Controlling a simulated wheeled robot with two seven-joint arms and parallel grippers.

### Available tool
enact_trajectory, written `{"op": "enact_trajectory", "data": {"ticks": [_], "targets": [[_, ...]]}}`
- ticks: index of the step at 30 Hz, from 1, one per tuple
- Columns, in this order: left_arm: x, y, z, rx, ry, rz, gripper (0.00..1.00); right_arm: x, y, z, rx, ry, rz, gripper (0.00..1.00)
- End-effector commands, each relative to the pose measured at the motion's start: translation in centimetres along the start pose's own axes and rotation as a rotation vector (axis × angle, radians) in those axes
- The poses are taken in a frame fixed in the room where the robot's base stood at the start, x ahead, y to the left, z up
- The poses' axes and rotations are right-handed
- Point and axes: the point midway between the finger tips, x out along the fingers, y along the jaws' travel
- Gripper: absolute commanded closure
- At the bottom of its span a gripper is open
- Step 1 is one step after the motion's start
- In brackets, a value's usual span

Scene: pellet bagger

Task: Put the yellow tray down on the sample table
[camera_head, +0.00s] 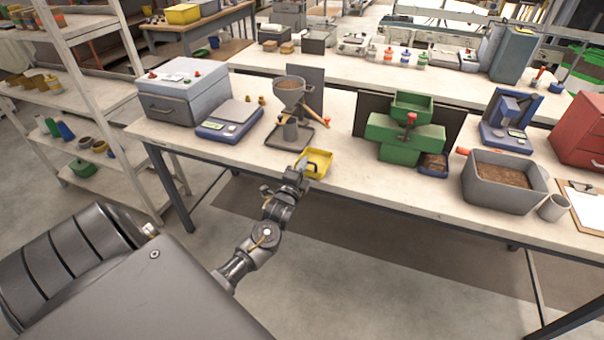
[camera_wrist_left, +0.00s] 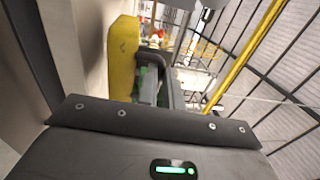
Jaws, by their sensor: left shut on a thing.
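The small yellow tray (camera_head: 320,160) is at the front edge of the long light-topped table (camera_head: 345,185), just right of the funnel stand. My left gripper (camera_head: 303,168) is shut on the tray's near left side. In the left wrist view the tray (camera_wrist_left: 122,58) shows as a yellow strip beyond the gripper body. I cannot tell whether the tray's underside touches the table top or is slightly above it. Its inside is partly visible and looks empty. My right gripper is not in view.
The funnel stand (camera_head: 290,105) and blue scale (camera_head: 228,120) stand left of the tray. A green press (camera_head: 405,135) and grey bin of brown pellets (camera_head: 503,185) stand to the right. Bare table top lies between tray and press.

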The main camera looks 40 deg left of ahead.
Motion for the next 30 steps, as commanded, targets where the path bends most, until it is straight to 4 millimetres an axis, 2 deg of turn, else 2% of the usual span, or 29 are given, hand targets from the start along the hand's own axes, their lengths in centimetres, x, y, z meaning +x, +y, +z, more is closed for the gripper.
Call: {"op": "enact_trajectory", "data": {"ticks": [4,10,17,18,23,30], "targets": [[0.3,0.6,0.5,0.000,-0.001,0.000,1.00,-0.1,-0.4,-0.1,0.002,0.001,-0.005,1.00],[0.0,3.3,0.4,-0.001,0.000,0.001,1.00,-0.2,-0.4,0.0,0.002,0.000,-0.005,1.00],[-0.1,3.7,0.4,-0.001,0.001,0.000,1.00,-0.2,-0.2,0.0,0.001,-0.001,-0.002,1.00],[-0.1,3.7,0.4,-0.001,0.001,0.001,0.91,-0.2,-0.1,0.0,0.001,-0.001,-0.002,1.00],[-0.1,3.7,0.4,0.000,0.001,0.000,0.70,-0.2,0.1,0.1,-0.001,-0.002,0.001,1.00],[-0.1,3.6,0.4,0.000,0.001,0.000,0.70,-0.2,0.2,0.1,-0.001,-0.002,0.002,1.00]]}}
